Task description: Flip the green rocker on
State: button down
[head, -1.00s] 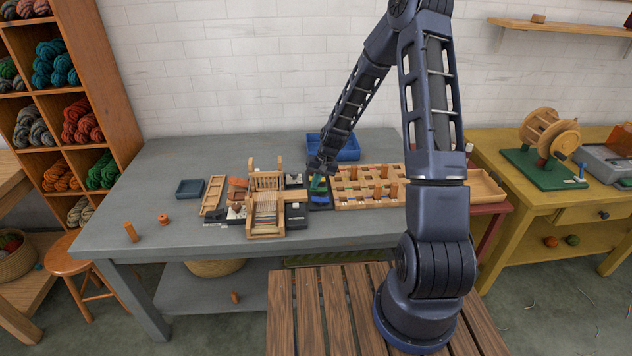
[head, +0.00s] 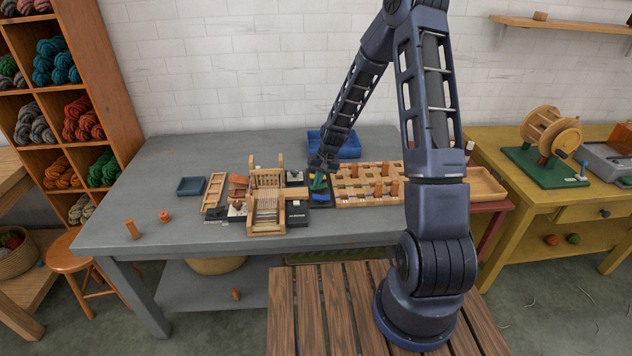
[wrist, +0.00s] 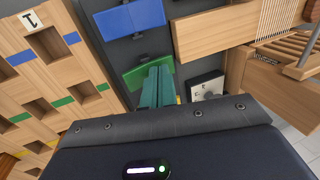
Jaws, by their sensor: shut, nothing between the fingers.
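The green rocker (wrist: 150,72) sits on a dark switch panel in the wrist view, below the blue rocker (wrist: 130,18). In the head view the green rocker (head: 318,187) is small and partly covered by my arm's end. My gripper (wrist: 159,70) has teal fingers, shut together and empty. The fingertips overlap the near edge of the green rocker in the wrist view. I cannot tell whether they touch it or hover just above. The rocker's tilt is not clear.
A wooden loom (head: 266,212) stands left of the panel, close to the gripper. A slotted wooden board (head: 370,186) with pegs lies to the right. A blue bin (head: 345,146) is behind. The table's left part (head: 150,185) is mostly clear.

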jog(key=shift+d+r, duration=0.1)
jog(key=shift+d, duration=0.25)
jog(key=shift+r, duration=0.1)
notch_tip(320, 180, up, 14)
dwell(0.7)
